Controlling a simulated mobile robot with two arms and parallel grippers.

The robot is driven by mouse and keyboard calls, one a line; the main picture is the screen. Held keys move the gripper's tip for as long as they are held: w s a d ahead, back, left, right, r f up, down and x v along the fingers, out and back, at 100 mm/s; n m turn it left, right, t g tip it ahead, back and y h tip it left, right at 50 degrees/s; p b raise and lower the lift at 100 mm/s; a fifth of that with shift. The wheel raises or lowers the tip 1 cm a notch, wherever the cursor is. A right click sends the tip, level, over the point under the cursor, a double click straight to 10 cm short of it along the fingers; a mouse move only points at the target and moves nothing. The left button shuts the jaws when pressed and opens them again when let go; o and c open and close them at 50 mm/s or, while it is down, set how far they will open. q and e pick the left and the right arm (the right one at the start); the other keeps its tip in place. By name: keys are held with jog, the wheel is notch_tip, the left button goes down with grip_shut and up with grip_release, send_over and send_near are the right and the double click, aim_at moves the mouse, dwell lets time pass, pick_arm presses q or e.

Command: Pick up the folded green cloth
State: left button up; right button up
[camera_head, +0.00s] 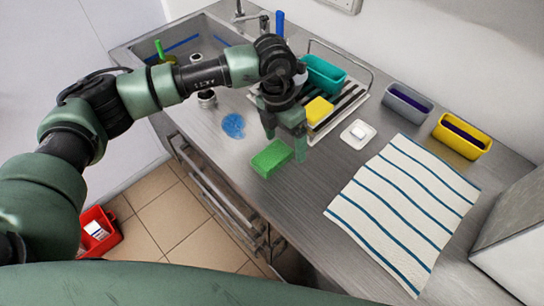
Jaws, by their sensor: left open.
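The folded green cloth (271,159) lies on the steel counter near its front edge. It looks like a small flat green block. My left gripper (284,146) comes in from the left and points down, just above and behind the cloth. Its fingers are apart and hold nothing. One fingertip overlaps the cloth's right end in the picture, and I cannot tell whether they touch. My right gripper is not in view.
A yellow sponge (319,110) and a teal tub (324,74) are at the drying rack. A blue patch (233,125) lies left of the gripper. A white dish (357,134) and a striped towel (404,210) lie right. Grey (407,103) and yellow (461,137) bins stand behind.

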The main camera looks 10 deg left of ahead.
aim_at(272, 155)
pick_arm(q)
jog(key=a, duration=0.1)
jog(key=w+a+y, duration=0.1)
jog(key=a, duration=0.1)
jog(key=shift+w+a+r+y, duration=0.15)
jog(key=shift+a+r+y, duration=0.05)
jog(key=shift+a+y, duration=0.1)
jog(key=shift+f+p, duration=0.35)
jog(key=shift+f, duration=0.05)
jog(key=f+p, duration=0.1)
jog(key=f, duration=0.1)
jog(key=f+p, duration=0.1)
jog(key=f, duration=0.1)
jog(key=f+p, duration=0.1)
jog(key=f, duration=0.1)
jog(key=shift+s+d+f, duration=0.15)
jog(key=shift+s, duration=0.1)
jog(key=shift+f, duration=0.2)
jog(key=c, duration=1.5)
